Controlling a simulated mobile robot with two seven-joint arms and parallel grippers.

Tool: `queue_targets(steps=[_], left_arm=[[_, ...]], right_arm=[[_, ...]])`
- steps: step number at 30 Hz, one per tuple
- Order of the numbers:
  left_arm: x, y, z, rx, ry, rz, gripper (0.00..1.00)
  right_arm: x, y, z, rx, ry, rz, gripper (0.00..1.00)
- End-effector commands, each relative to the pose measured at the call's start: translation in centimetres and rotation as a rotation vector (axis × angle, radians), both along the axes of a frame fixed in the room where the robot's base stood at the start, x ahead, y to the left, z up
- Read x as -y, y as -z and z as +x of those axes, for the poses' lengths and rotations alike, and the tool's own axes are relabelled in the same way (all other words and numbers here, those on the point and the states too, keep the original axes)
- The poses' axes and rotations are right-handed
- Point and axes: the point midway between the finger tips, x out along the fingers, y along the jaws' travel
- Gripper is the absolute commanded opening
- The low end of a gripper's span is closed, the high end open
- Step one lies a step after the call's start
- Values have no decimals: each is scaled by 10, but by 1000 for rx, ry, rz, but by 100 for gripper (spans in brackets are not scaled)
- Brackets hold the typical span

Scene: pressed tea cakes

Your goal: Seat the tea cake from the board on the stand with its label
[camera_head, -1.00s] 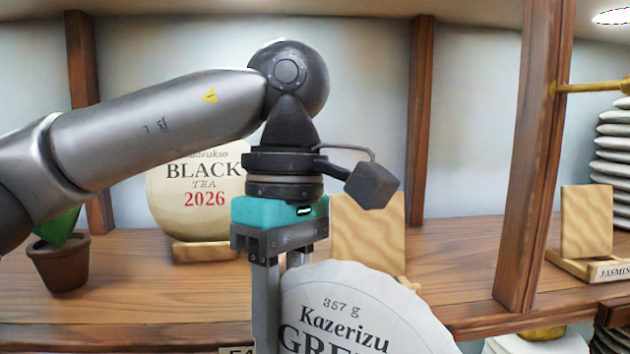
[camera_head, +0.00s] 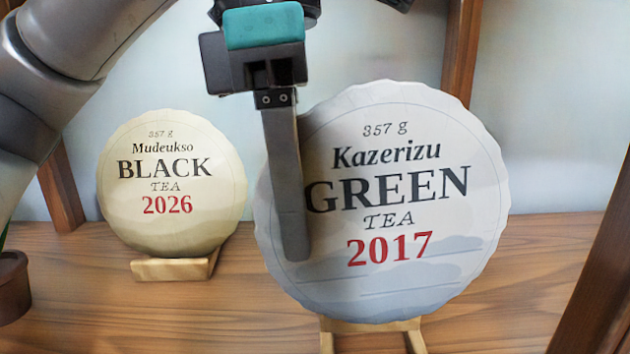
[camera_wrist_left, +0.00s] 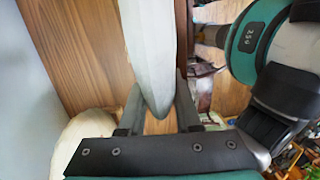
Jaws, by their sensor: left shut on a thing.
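A pale, scallop-edged tea cake (camera_head: 400,285) labelled Kazerizu Green Tea 2017 stands upright, its label facing the head camera. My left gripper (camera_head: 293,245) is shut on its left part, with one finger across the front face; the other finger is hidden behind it. In the left wrist view the cake (camera_wrist_left: 150,50) shows edge-on between both fingers. A wooden stand (camera_head: 370,326) shows just under the cake's lower edge. Most of the stand is hidden, and I cannot tell whether the cake touches it. My right gripper is not in view.
A cream Mudeukso Black Tea 2026 cake (camera_head: 170,228) sits on its own wooden stand (camera_head: 172,268) to the left. A plant pot (camera_head: 12,285) stands at the far left. Wooden posts (camera_head: 462,50) rise behind and at right. The shelf (camera_head: 545,260) right of the cake is clear.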

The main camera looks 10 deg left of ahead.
Motion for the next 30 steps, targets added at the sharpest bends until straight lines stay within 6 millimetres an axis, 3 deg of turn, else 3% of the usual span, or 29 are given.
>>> queue_targets(steps=[18,30], left_arm=[[1,26,-6,2,-8,-6,0],[2,28,-6,2,-8,-6,0]], right_arm=[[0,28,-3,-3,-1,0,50],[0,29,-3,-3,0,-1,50]])
